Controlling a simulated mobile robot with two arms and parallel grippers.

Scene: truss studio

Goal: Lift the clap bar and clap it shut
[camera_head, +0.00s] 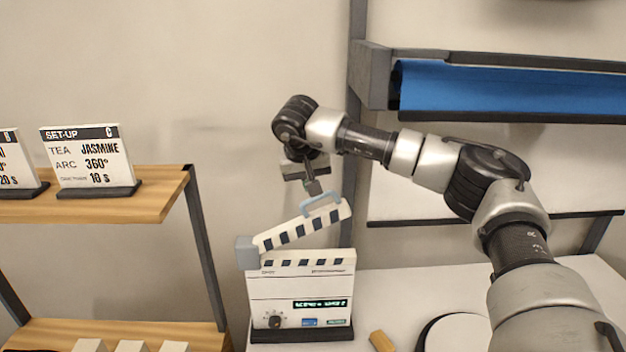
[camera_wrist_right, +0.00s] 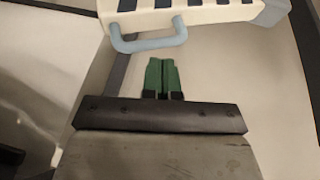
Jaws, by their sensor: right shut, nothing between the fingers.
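The clapperboard (camera_head: 300,290) stands upright on a dark base at the front of the table, with a dial and a small lit display. Its striped clap bar (camera_head: 285,232) is tilted open, hinged at the grey block on its left, its right end raised. A light blue handle (camera_head: 321,201) sits on top of the bar. In the right wrist view the handle (camera_wrist_right: 150,44) and bar (camera_wrist_right: 190,14) are ahead of the fingers. My right gripper (camera_head: 313,187) is shut and empty, just above the handle; its green fingertips (camera_wrist_right: 162,76) are together. My left gripper is out of view.
A wooden shelf (camera_head: 110,208) with set-up cards (camera_head: 92,160) stands at left. A blue roll (camera_head: 510,90) on a rack is at back right. A small wooden block (camera_head: 381,341) and a round white item (camera_head: 458,334) lie on the table (camera_head: 385,285).

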